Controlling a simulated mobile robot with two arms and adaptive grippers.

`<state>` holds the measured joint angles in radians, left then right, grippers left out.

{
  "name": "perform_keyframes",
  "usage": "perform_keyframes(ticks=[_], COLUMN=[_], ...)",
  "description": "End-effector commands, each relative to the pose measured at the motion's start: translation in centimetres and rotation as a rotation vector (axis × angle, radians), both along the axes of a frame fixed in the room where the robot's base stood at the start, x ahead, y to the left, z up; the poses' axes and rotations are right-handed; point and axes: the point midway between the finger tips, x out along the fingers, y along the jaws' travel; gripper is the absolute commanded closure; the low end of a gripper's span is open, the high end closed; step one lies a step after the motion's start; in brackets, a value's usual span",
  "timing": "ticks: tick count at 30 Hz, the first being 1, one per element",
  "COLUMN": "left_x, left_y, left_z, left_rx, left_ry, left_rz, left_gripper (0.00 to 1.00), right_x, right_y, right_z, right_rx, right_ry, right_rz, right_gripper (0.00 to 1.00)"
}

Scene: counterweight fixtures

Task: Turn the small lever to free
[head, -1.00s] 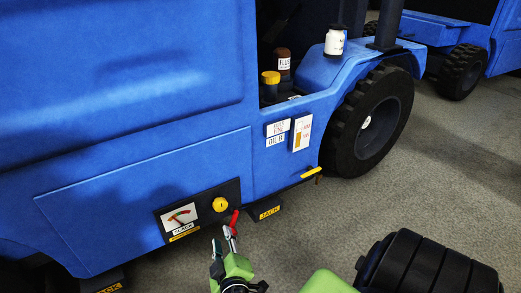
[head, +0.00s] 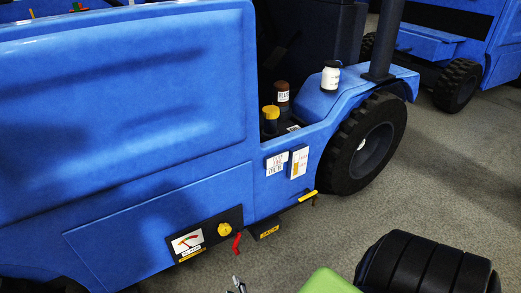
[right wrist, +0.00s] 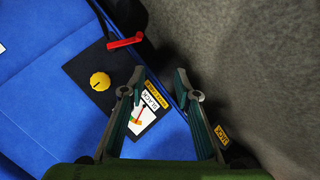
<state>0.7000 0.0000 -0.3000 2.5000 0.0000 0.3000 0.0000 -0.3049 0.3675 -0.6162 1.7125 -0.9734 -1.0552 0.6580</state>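A small red lever (head: 237,242) hangs down from the lower edge of the blue vehicle, beside a black panel (head: 235,215). In the right wrist view the red lever (right wrist: 125,40) lies at the top, above the panel. The panel carries a yellow knob (head: 224,229) and a gauge (head: 187,242); its label reads SLACK in the right wrist view. My left gripper is not in view.
The blue vehicle (head: 150,210) fills the left, with a black wheel (head: 370,145) at right. A dark jack block (head: 264,230) sticks out low near the red lever. A white bottle (head: 331,77) and two jars stand on the vehicle.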

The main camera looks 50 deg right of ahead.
Motion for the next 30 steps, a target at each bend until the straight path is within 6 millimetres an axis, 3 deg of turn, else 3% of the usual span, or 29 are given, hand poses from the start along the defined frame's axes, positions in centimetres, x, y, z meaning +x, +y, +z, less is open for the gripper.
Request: perform_keyframes(ticks=[1, 15, 30], left_x=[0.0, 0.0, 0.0], left_y=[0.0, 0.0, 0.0], left_z=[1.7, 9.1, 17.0], left_rx=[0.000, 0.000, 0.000], left_ry=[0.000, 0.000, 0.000], left_rz=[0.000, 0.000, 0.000], left_gripper=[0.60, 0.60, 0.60], right_x=[-0.3, -3.5, -8.1], right_y=[0.0, 0.3, 1.3], right_z=[0.6, -0.9, -0.7], right_rx=[0.006, 0.099, 0.248], right_ry=[0.026, 0.240, 0.401], right_rz=[0.004, 0.049, 0.064], right_gripper=[0.71, 0.71, 0.71])
